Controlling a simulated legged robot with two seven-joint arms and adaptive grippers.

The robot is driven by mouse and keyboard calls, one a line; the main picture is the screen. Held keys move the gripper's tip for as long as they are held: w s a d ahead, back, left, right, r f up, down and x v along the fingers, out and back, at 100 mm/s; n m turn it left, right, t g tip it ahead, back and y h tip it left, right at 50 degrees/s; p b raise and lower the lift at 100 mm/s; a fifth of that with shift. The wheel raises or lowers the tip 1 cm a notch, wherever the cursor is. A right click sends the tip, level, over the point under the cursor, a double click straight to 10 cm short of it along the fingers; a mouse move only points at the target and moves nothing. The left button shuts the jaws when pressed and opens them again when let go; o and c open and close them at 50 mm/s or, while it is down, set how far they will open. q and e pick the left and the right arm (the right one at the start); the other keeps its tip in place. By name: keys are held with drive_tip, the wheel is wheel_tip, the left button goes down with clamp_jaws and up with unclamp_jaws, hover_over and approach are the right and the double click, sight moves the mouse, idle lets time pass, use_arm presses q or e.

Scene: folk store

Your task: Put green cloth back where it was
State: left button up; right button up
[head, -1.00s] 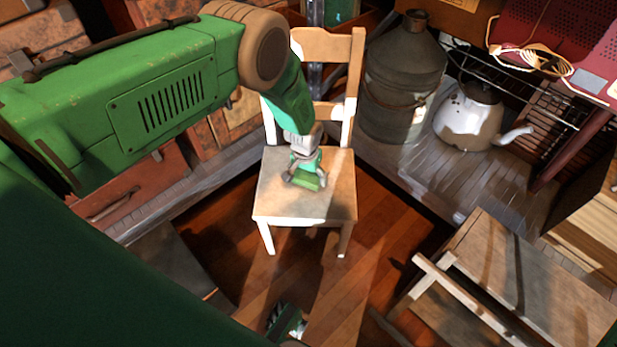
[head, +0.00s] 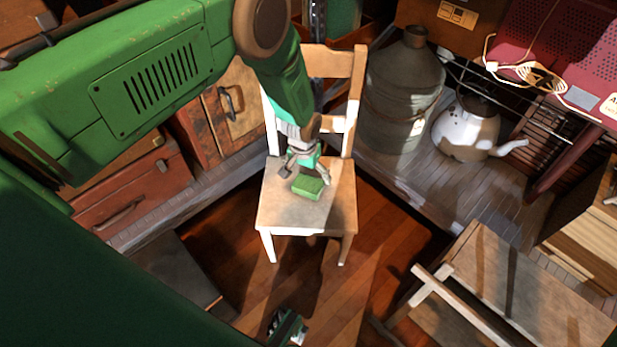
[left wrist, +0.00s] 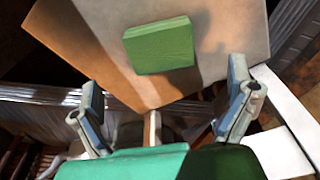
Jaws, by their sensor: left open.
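The green cloth, a small folded block (head: 308,188), lies on the seat of the white wooden chair (head: 285,212) in the head view. In the left wrist view the cloth (left wrist: 160,46) lies flat and whole on the pale seat (left wrist: 225,35). My left gripper (head: 306,174) is open and empty, just behind and above the cloth. In the left wrist view its two fingers (left wrist: 165,84) stand wide apart, with the cloth beyond them and clear of both.
A metal can (head: 400,95) and a white kettle (head: 466,128) stand behind the chair on the right. A wooden stool or chair (head: 500,280) is at lower right. Red drawers (head: 135,195) stand on the left. Wooden floor (head: 375,235) is open around the chair.

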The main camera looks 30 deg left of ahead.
sight(306, 187)
use_arm(q)
drive_tip(key=r, duration=0.3)
drive_tip(key=shift+s+r+p, duration=0.1)
drive_tip(key=shift+s+p, duration=0.1)
drive_tip(key=shift+p, duration=0.2)
drive_tip(key=s+r, duration=0.2)
drive_tip(key=s, duration=1.5)
drive_tip(key=s+r+m, duration=0.1)
drive_tip(key=s+r, duration=0.2)
drive_tip(key=s, duration=1.4)
drive_tip(key=shift+a+r+g, duration=0.25)
drive_tip(key=shift+a+g, duration=0.05)
drive_tip(key=shift+g, duration=0.1)
